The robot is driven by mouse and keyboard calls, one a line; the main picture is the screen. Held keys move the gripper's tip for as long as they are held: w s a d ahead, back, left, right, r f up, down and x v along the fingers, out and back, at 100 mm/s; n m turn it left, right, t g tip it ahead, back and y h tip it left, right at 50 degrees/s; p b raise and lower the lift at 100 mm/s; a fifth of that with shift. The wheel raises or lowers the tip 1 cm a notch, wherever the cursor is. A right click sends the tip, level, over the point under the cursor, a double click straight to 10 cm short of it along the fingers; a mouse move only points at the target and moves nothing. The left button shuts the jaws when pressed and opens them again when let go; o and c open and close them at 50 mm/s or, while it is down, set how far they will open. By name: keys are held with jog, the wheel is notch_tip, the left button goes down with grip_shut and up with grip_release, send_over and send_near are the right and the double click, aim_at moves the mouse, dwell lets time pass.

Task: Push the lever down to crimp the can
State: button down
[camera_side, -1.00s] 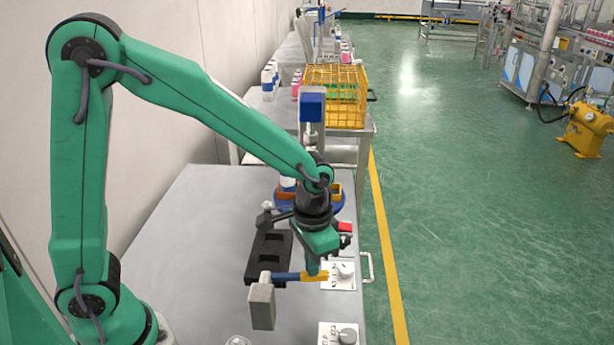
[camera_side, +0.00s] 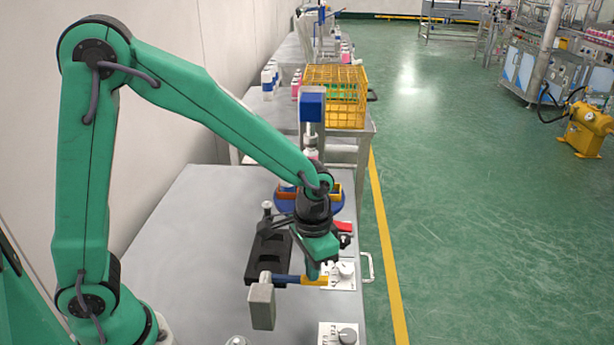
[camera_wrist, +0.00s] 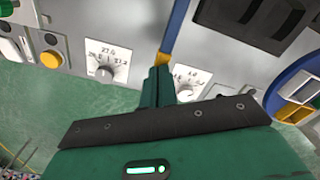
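The lever (camera_side: 287,278) is a blue bar with a yellow end. It runs right from a grey block and looks roughly level in the side view. The lever (camera_wrist: 178,25) enters from the top in the wrist view. My gripper (camera_side: 314,272) points down at the yellow end. My gripper's fingers (camera_wrist: 158,72) look shut together at the yellow end, with nothing visible between them; contact is hard to confirm.
A grey block (camera_side: 262,305) stands at the lever's left end. A black slotted holder (camera_side: 254,270) lies behind the lever. Dial plates (camera_side: 338,335) sit along the table's right edge. A blue round fixture (camera_side: 335,208) is behind my wrist. The table's left side is clear.

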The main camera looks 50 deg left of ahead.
jog(key=shift+f, duration=0.85)
jog(key=shift+r, duration=0.2)
dwell(0.6)
notch_tip(320, 180, up, 10)
jog(key=shift+f, duration=0.15)
dwell(1.2)
jog(key=shift+r, duration=2.5)
jog(key=s+a+r+n+t, duration=0.3)
jog(key=s+a+t, duration=0.2)
jog(key=s+a, duration=0.6)
jog(key=shift+s+a+t, duration=0.25)
jog(key=shift+s+t, duration=0.05)
jog(key=shift+s, duration=0.4)
